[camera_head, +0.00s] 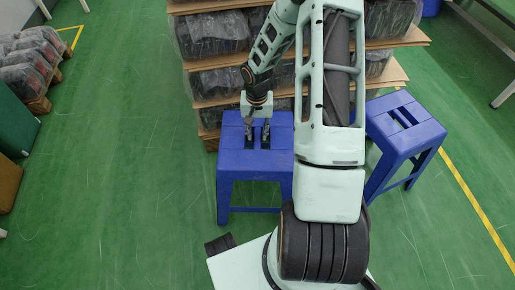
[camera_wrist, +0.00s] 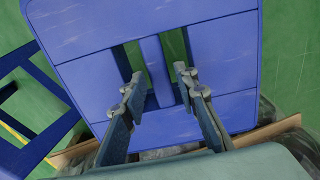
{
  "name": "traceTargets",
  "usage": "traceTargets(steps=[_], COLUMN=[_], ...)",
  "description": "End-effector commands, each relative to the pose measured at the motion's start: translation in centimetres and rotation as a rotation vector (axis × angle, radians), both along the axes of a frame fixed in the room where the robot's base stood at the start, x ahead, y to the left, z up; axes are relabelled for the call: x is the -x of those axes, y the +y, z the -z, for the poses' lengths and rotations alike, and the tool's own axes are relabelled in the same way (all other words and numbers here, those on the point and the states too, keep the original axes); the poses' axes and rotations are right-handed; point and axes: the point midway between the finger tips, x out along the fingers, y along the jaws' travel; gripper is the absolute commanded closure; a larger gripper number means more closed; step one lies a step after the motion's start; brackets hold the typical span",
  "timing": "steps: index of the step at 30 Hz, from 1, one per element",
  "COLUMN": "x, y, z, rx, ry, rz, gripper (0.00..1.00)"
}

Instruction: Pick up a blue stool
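A blue stool (camera_head: 232,160) stands upright on the floor in front of the shelf stack in the head view, with my gripper (camera_head: 257,138) over its seat. The wrist view shows the seat (camera_wrist: 90,82) close up, with two slots and a bar (camera_wrist: 156,70) between them. My gripper (camera_wrist: 160,78) is open there, one finger on each side of the bar. I cannot tell how far the fingertips reach into the slots. A second blue stool (camera_head: 424,134) stands at the right, partly behind my arm.
Shelves with wrapped black goods (camera_head: 215,82) stand right behind the stool. More wrapped goods (camera_head: 30,62) stand on a pallet at the far left. The green floor (camera_head: 130,170) left of the stool is clear. A bench (camera_head: 490,25) stands at the upper right.

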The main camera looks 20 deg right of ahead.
Motion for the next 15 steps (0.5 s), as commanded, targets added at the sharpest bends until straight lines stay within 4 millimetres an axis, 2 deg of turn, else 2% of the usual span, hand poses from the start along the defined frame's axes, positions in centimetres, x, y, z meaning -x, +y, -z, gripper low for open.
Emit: traceTargets(steps=[1, 6, 15], x=[0.1, 0.0, 0.0], y=[-0.1, -0.1, -0.2], z=[1.4, 3.5, 3.9], rx=[-0.002, -0.001, -0.001], ry=[0.001, 0.001, 0.0], rz=[0.001, 0.0, 0.0], gripper=[0.72, 0.72, 0.72])
